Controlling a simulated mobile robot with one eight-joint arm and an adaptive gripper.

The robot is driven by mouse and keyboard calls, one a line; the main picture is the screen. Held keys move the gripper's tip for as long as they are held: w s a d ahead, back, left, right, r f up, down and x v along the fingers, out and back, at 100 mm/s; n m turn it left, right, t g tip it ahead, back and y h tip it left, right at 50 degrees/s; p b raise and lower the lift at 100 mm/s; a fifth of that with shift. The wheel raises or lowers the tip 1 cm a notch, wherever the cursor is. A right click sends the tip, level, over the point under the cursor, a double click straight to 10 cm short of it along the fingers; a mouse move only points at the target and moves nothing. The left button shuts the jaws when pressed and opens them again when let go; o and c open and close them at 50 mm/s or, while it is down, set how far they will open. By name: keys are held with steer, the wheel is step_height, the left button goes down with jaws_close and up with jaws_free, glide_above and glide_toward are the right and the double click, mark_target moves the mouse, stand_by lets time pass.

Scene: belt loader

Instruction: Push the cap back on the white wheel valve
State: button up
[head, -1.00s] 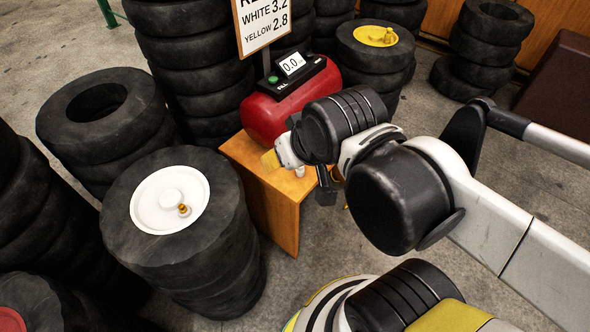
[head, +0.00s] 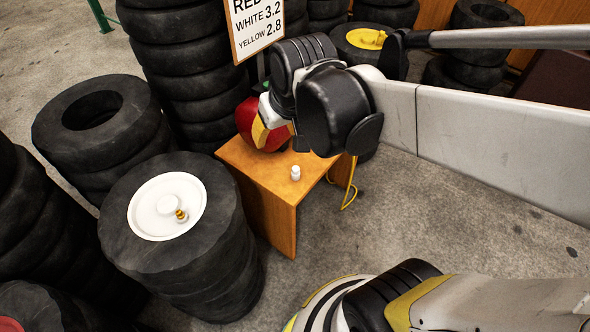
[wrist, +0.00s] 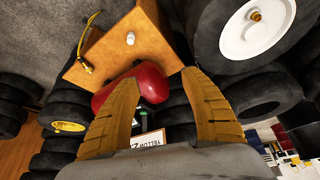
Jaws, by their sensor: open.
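The white wheel (head: 148,212) lies flat on a tire stack at the left in the head view, with a brass valve (head: 181,215) standing near its hub. It also shows at the top right of the wrist view (wrist: 236,42), with the valve (wrist: 256,16). A small white cap-like piece (head: 295,173) stands on the wooden bench; it also shows in the wrist view (wrist: 130,38). My gripper (wrist: 165,85) is open and empty, its two yellow fingers apart. In the head view it is beside the red tank, partly hidden by my arm.
The wooden bench (head: 262,181) stands right of the white wheel's stack. The red tank (wrist: 150,82) sits on it. A yellow hose (head: 349,190) hangs by the bench. Tire stacks (head: 92,108) crowd the left and back. A yellow wheel (head: 366,39) is behind.

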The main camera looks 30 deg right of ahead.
steer(key=w+d+f+g+p, duration=0.15)
steer(key=w+d+f, duration=0.25)
steer(key=w, duration=0.4)
steer(key=m+g+p, duration=0.1)
steer(key=g+p, duration=0.1)
steer(key=g, duration=0.2)
glide_above(295, 173)
steer(key=w, duration=0.2)
step_height(295, 173, down, 18)
steer(key=f, duration=0.3)
steer(key=f+b, duration=0.1)
steer(key=f, duration=0.2)
steer(key=d+f+b, duration=0.1)
steer(key=f, duration=0.2)
steer(key=shift+d+f, duration=0.1)
steer(key=shift+f, duration=0.1)
steer(key=f+b, duration=0.2)
steer(key=f, duration=0.1)
steer(key=f+b, duration=0.1)
steer(key=f, duration=0.1)
steer(key=shift+s+f, duration=0.25)
steer(key=shift+s, duration=0.05)
steer(key=shift+r, duration=0.1)
steer(key=c, duration=0.9)
